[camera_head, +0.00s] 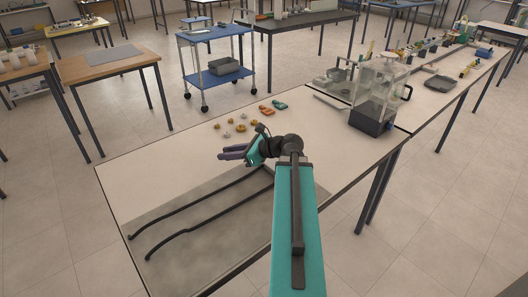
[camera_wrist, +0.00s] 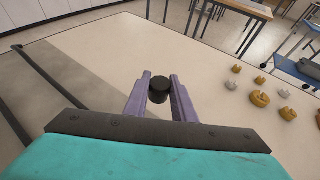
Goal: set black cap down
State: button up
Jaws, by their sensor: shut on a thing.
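The black cap (camera_wrist: 159,84) is a small dark cylinder between the two purple fingers of my gripper (camera_wrist: 160,87) in the wrist view. The fingers are shut on it from both sides. In the head view my gripper (camera_head: 226,152) is over the pale tabletop (camera_head: 155,170), just beyond the grey mat. The cap cannot be made out in the head view. I cannot tell whether the cap touches the table.
A grey mat (camera_head: 190,235) with two long black bars (camera_head: 200,200) lies at the near side. Several brass and grey knobs (camera_head: 240,128) and some orange and teal pieces (camera_head: 266,110) lie beyond my gripper. A clear tank (camera_head: 378,90) stands at right. The far left tabletop is clear.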

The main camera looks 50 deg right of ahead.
jog(key=s+d+m+h, duration=0.1)
jog(key=s+d, duration=0.2)
jog(key=d, duration=0.1)
jog(key=s+d+m+h, duration=0.1)
jog(key=s+d, duration=0.2)
jog(key=d, duration=0.2)
jog(key=s+d+m+h+b, duration=0.1)
jog(key=s+d, duration=0.2)
jog(key=d, duration=0.1)
jog(key=shift+s+d+f+t, duration=0.2)
jog(key=shift+d+f+t, duration=0.05)
jog(key=shift+t, duration=0.15)
jog(key=s+d+m+h, duration=0.1)
jog(key=s+d, duration=0.2)
jog(key=s+d+h, duration=0.1)
jog(key=s+d, duration=0.2)
jog(key=s, duration=0.1)
jog(key=s+d+m+h+b, duration=0.1)
jog(key=s+d, duration=0.2)
jog(key=s, duration=0.1)
jog(key=shift+d+m, duration=0.3)
jog(key=shift+w, duration=0.1)
